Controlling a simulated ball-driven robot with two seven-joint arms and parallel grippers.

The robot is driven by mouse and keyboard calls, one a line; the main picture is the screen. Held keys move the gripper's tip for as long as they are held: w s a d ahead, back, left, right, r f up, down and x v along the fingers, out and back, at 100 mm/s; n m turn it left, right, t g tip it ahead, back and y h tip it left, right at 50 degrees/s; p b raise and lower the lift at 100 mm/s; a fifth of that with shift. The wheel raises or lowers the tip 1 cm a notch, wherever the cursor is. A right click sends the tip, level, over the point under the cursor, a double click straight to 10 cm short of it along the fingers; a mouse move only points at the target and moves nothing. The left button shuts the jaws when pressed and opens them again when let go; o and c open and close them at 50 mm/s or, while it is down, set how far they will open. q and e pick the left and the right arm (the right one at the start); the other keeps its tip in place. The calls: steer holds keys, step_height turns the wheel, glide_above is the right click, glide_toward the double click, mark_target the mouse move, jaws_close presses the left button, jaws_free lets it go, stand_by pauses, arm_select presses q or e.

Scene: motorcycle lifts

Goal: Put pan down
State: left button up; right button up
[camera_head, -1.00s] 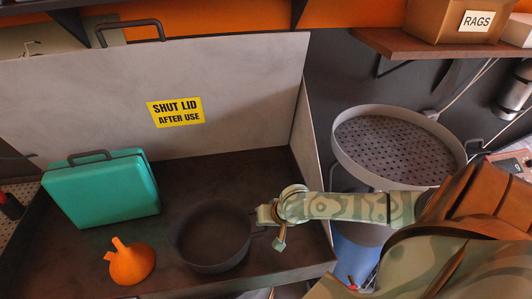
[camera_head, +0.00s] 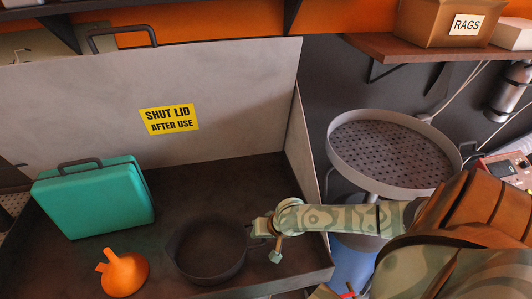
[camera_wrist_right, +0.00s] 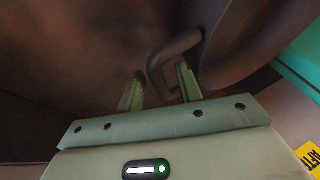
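A dark round pan (camera_head: 209,252) sits upright on the dark floor of an open grey-lidded basin (camera_head: 240,178), in the head view. My right gripper (camera_head: 258,229) is at the pan's right side, by its handle. In the right wrist view the right gripper (camera_wrist_right: 160,88) has its two fingers apart. The pan's bent dark handle (camera_wrist_right: 174,55) lies at and just beyond the fingertips, with a gap to the left finger. Whether the right finger touches the handle is unclear. My left gripper is not in view.
A teal case (camera_head: 96,200) and an orange funnel (camera_head: 124,273) stand left of the pan. The raised lid (camera_head: 230,95) carries a yellow sign (camera_head: 169,119). A round perforated tray (camera_head: 390,150) is outside, right of the basin wall. The floor behind the pan is clear.

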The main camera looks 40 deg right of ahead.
steer(key=p+v, duration=0.3)
steer(key=v, duration=0.8)
steer(key=shift+s+r, duration=0.15)
steer(key=shift+r, duration=0.2)
